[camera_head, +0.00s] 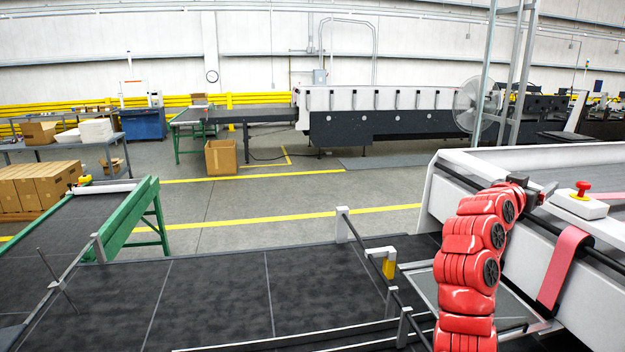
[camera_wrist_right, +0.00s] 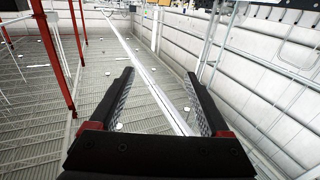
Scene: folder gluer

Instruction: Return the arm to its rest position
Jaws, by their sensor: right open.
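My right arm, with red segmented covers, rises at the right of the head view. Its dark wrist end stands beside the white machine's side wall, and my right gripper (camera_head: 540,190) there is small and partly hidden. In the right wrist view my right gripper (camera_wrist_right: 159,78) is open, its two dark fingers apart with nothing between them. Behind the fingers that view shows ceiling and wall panels. My left arm and gripper are not in view.
The white machine (camera_head: 590,290) with a red emergency button (camera_head: 582,188) is close to my right arm. A dark conveyor bed (camera_head: 220,300) lies in front, empty where seen. A green-framed conveyor (camera_head: 130,210) and cardboard boxes (camera_head: 40,185) are at left.

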